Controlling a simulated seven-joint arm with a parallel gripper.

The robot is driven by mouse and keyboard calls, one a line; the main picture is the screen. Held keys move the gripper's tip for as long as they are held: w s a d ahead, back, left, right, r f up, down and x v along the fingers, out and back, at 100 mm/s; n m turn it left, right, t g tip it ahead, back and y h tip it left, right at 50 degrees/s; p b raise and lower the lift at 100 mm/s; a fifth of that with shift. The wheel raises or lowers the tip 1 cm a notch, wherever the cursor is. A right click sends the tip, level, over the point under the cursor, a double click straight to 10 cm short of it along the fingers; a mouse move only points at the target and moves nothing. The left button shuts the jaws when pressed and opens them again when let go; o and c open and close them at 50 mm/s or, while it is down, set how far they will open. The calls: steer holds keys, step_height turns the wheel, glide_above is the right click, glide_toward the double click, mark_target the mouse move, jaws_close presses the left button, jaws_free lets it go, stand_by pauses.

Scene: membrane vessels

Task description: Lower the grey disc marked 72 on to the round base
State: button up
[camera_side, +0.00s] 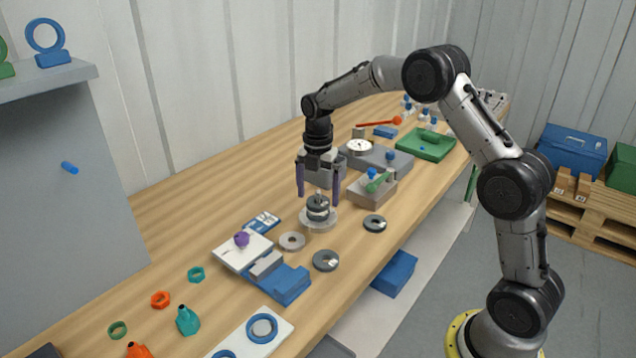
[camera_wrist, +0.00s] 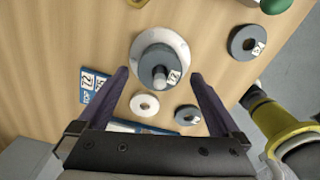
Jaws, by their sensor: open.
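The round base (camera_side: 304,224) is a pale disc-shaped foot with an upright post; it also shows in the wrist view (camera_wrist: 180,42). A dark grey disc (camera_wrist: 150,62) with a white tag that seems to read 72 is around the post, over the base. In the side view the grey disc (camera_side: 318,202) appears low on the post, with a lighter band under it; I cannot tell whether it rests fully down. My gripper (camera_side: 318,197) is open above the base, its purple fingers on either side of the post, apart from the disc. The wrist view shows the gripper (camera_wrist: 160,76) empty.
A pale ring (camera_side: 292,241) and two dark tagged discs (camera_side: 325,260) (camera_side: 374,223) lie nearby. A blue number card (camera_side: 263,222) lies left of the base. A grey box with a green-handled part (camera_side: 372,192) stands close on the right. Bare wood lies to the left.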

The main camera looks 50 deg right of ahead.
step_height(320, 180, up, 14)
steer(key=shift+f, duration=0.15)
stand_by(0.3)
